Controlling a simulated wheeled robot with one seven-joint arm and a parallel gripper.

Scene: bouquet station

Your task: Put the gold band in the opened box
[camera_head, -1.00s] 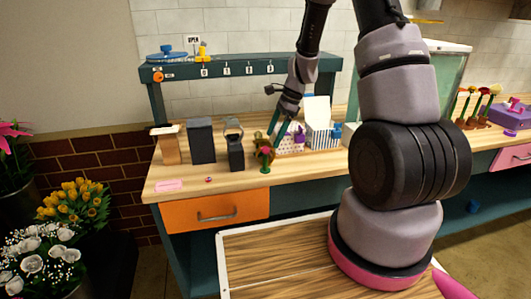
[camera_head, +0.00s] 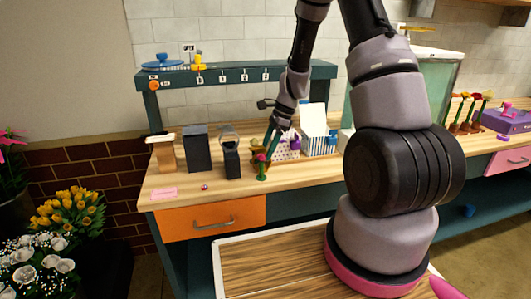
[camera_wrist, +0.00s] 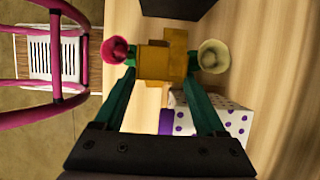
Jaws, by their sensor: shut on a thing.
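My gripper (camera_wrist: 162,56) is shut on a gold-brown stepped piece (camera_wrist: 165,62) between its green fingertips. I cannot tell for sure whether this is the gold band. In the head view my gripper (camera_head: 272,138) is low over the bench beside a small pink flower on a green base (camera_head: 262,172). The opened box (camera_head: 314,142) is white with blue stripes, its pale lid raised, just right of my gripper. A grey loop (camera_head: 228,131) stands on a black stand to the left.
A purple-dotted white box (camera_wrist: 222,116) is close beside my right finger; a pink blossom (camera_wrist: 115,50) and a cream one (camera_wrist: 212,55) flank the fingertips. A dark block (camera_head: 197,148) and a wooden stand (camera_head: 162,155) are further left. The front left bench top is mostly clear.

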